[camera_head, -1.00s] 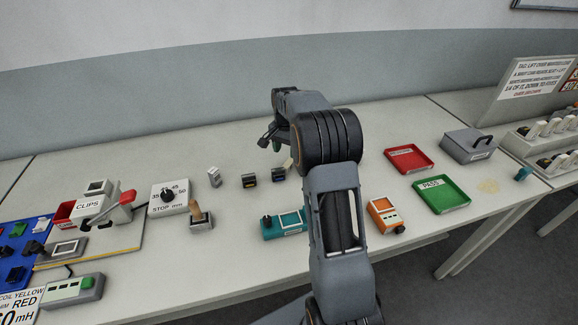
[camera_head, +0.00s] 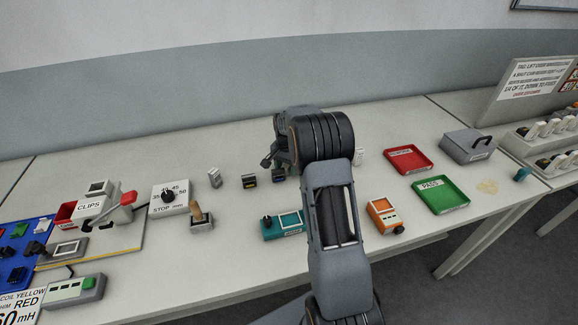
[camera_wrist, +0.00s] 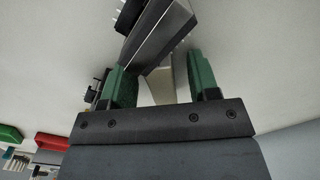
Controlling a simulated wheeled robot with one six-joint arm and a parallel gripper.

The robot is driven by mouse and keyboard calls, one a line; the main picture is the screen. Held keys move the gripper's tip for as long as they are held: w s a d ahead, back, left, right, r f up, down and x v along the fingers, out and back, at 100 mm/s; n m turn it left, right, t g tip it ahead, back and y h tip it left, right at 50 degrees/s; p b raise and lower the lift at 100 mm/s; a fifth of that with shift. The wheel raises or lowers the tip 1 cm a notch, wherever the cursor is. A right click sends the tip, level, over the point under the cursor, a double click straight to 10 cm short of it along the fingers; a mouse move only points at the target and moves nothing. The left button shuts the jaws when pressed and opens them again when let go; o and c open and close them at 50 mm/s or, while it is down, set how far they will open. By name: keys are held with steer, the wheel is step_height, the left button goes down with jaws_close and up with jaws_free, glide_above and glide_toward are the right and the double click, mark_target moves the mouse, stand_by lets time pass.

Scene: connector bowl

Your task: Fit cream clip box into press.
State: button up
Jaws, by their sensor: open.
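My gripper (camera_wrist: 162,78) is open, its two green fingers apart. In the wrist view a dark grey block with a pale side (camera_wrist: 160,38) lies just beyond and partly between the fingertips; a cream strip (camera_wrist: 162,88) shows behind it. I cannot tell if either is touched. In the head view my arm hides most of the gripper. A small cream piece (camera_head: 359,156), possibly the clip box, shows just right of my arm. At the left, a grey device with a red-tipped lever (camera_head: 128,198), apparently the press, stands by the CLIPS label (camera_head: 90,207).
Small blocks stand left of my arm: a white one (camera_head: 214,177) and a black one (camera_head: 249,181). A teal box (camera_head: 284,225) and an orange meter (camera_head: 384,215) are nearer. Red (camera_head: 408,159) and green (camera_head: 441,193) trays lie right. A stop dial (camera_head: 170,197) stands left.

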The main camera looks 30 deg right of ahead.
steer(key=shift+c, duration=0.4)
jaws_close()
steer(key=shift+r, duration=0.15)
